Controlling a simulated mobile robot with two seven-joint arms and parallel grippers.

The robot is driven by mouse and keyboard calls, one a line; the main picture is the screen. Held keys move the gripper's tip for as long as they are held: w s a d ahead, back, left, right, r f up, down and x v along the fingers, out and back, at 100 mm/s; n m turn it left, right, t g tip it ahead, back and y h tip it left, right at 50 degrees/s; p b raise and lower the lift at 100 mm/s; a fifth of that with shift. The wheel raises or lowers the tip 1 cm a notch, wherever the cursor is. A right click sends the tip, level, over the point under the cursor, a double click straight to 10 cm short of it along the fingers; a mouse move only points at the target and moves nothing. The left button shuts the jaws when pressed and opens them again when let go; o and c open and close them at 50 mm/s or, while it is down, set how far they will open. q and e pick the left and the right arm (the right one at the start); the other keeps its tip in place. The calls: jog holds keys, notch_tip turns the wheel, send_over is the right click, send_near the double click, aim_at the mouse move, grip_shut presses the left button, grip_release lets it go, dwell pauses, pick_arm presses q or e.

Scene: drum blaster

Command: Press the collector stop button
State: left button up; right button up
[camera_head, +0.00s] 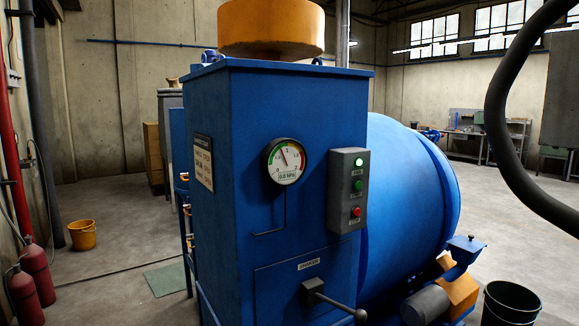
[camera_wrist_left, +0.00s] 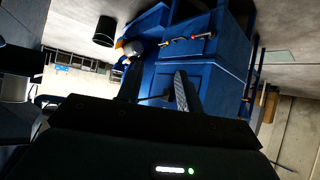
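A grey control box (camera_head: 347,190) is mounted upright on the right part of the blue collector cabinet's (camera_head: 225,130) front. It carries a lit green lamp (camera_head: 359,161) at the top, a green button (camera_head: 358,185) in the middle and a red button (camera_head: 356,212) at the bottom. The small labels are too small to read. My left gripper (camera_wrist_left: 157,75) shows in the left wrist view with its two fingers apart and nothing between them. The blue cabinet lies beyond it there, tilted, at some distance. Neither gripper shows in the head view.
A pressure gauge (camera_head: 286,161) sits left of the box. A lever (camera_head: 333,300) sticks out below. A large blue drum (camera_head: 410,190) is behind at right. A dark bucket (camera_head: 509,304) stands at lower right. A thick black hose (camera_head: 500,120) hangs at right.

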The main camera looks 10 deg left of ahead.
pick_arm(q)
jog(key=c, duration=0.8)
jog(key=shift+s, duration=0.1)
jog(key=shift+s+f, duration=0.1)
jog(key=shift+w, duration=0.2)
dwell(0.8)
